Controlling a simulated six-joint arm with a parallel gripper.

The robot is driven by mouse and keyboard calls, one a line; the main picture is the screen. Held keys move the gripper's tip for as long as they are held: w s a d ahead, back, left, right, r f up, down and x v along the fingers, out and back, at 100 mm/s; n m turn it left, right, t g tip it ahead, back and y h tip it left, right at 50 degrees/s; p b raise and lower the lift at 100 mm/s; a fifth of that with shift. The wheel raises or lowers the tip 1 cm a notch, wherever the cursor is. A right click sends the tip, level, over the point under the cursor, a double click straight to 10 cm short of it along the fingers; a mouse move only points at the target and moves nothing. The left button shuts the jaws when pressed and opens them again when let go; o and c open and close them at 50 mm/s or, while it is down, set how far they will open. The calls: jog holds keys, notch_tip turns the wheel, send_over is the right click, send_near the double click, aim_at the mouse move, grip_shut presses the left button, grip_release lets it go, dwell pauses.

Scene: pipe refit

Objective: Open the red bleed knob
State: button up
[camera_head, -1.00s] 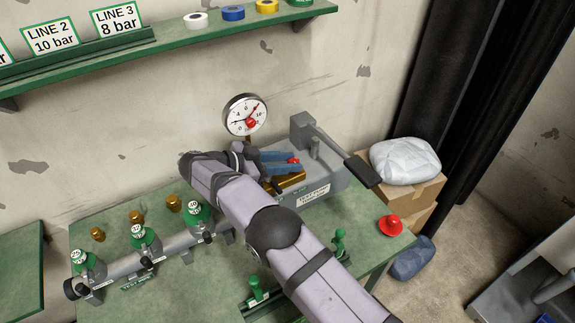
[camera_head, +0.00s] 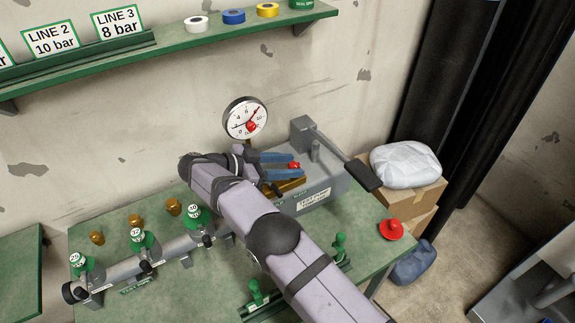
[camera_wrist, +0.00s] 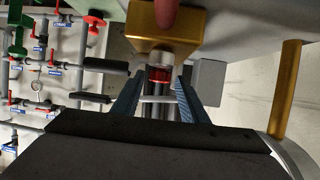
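The red bleed knob (camera_head: 294,165) is a small red knob at the brass block (camera_head: 289,186) on the grey test pump (camera_head: 326,182). In the wrist view my gripper (camera_wrist: 159,82) holds nothing. I cannot tell whether either finger touches the knob.
A pressure gauge (camera_head: 246,117) stands behind the block. The pump's black lever grip (camera_head: 361,172) reaches out to the right. A red mushroom button (camera_head: 391,229) is at the bench's right corner. Green-capped valves (camera_head: 195,217) line a pipe at the left.

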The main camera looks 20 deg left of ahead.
jog(key=shift+r, duration=0.15)
notch_tip(320, 180, up, 10)
jog(key=b, duration=0.1)
dwell(0.4)
dwell(0.3)
